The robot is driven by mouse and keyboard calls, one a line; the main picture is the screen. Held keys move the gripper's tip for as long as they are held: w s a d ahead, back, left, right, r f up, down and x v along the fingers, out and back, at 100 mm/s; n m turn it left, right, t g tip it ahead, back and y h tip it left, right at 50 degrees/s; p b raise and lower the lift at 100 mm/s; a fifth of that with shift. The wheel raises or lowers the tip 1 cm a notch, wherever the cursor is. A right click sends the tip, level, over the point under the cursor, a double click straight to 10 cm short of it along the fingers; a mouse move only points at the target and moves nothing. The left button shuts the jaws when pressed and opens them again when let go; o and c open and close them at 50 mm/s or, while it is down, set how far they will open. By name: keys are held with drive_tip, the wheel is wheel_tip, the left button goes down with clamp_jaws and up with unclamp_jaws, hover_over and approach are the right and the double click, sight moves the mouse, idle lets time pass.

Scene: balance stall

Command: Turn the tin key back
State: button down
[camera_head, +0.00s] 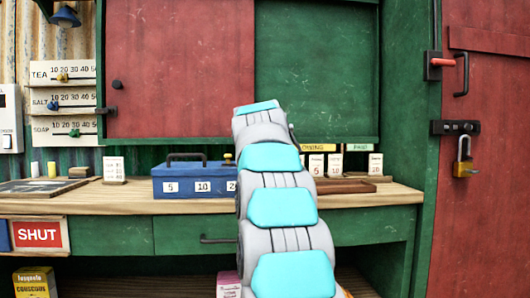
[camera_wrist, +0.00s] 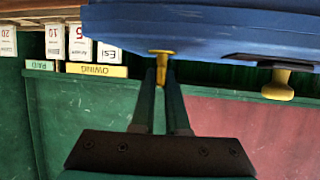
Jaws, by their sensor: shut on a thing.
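The blue tin (camera_head: 190,183) stands on the wooden counter, lid down, with number labels on its front and a dark handle on top. It fills the top of the upside-down wrist view (camera_wrist: 200,25). My gripper (camera_wrist: 163,76) is shut on a yellow key (camera_wrist: 160,58) at the tin, its flat end between the fingertips. My arm hides my gripper in the head view. A second yellow knob (camera_wrist: 278,86) stands out from the tin in the wrist view. A yellow knob also shows on the tin in the head view (camera_head: 228,158); I cannot tell which one.
White number cards and OWING and PAID signs (camera_head: 357,147) stand right of my arm. A brown tray (camera_head: 345,186) lies before them. A red sliding panel (camera_head: 180,70) and a green one (camera_head: 310,60) are behind. A padlock (camera_head: 464,158) hangs on the red door at right.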

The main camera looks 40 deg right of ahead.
drive_tip(key=shift+r+n+t+y+p, duration=0.25)
drive_tip(key=shift+n+t+y+p, duration=0.05)
drive_tip(key=shift+y, duration=0.1)
drive_tip(key=shift+f+n+t+y+p, duration=0.1)
drive_tip(key=shift+n+t+y+p, duration=0.3)
drive_tip(key=shift+n+y+p, duration=0.3)
drive_tip(key=shift+f, duration=0.15)
drive_tip(key=c, duration=0.9)
unclamp_jaws()
drive_tip(key=shift+s, duration=0.1)
drive_tip(key=shift+v, duration=3.8)
